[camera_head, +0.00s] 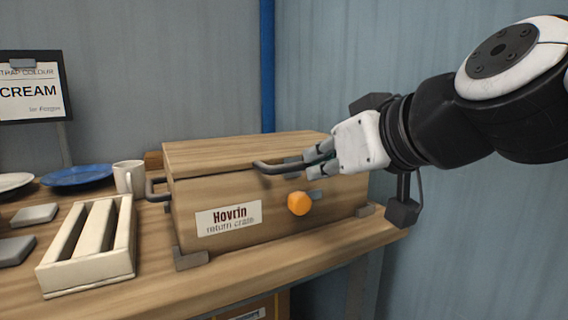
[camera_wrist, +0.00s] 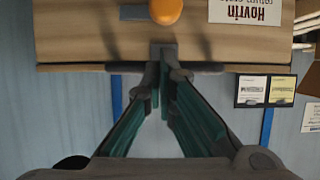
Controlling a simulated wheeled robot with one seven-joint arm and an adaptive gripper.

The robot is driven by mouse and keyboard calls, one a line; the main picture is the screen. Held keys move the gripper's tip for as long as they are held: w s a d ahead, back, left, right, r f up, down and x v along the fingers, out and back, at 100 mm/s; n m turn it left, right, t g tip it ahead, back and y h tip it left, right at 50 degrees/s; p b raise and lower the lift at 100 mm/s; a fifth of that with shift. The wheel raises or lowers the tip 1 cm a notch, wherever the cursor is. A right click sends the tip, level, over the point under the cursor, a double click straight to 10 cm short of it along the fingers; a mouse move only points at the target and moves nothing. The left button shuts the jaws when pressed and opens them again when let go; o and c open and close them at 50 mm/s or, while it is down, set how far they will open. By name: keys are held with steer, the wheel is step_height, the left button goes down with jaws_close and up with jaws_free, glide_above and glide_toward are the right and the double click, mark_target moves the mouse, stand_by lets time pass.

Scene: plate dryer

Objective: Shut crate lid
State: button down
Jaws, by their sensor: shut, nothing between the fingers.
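The wooden crate (camera_head: 270,212) stands on the bench, with a white "Hovrin return crate" label and an orange knob (camera_head: 298,203) on its front. Its lid (camera_head: 235,150) lies flat, or nearly so, across the top; I cannot tell whether a thin gap is left. A dark bar handle (camera_head: 262,167) sticks out at the lid's front edge. My gripper (camera_head: 312,163) is shut and empty, its fingertips at this handle. In the wrist view, the fingertips (camera_wrist: 164,66) meet at the handle's dark bar (camera_wrist: 125,67); contact is unclear.
A cream divided rack (camera_head: 90,250), a white mug (camera_head: 129,177), a blue plate (camera_head: 78,175) and grey pads (camera_head: 34,215) are left of the crate. A dark side handle (camera_head: 156,190) juts from its left. The bench front strip is clear.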

stand_by(0.4)
steer(key=v, duration=1.2)
steer(key=s+d+f+m+g+h, duration=0.3)
steer(key=s+f+g, duration=0.4)
steer(key=f, duration=0.6)
steer(key=s+d+f+m+g+h, duration=0.2)
steer(key=s+f+g, duration=0.3)
steer(key=s+f, duration=0.6)
step_height(320, 180, up, 33)
steer(key=w+t+p, duration=0.2)
steer(key=t+p, duration=0.2)
steer(key=p, duration=2.9)
steer(key=shift+w+d+r, duration=0.2)
steer(key=shift+w+d, duration=0.05)
steer(key=shift+d, duration=0.2)
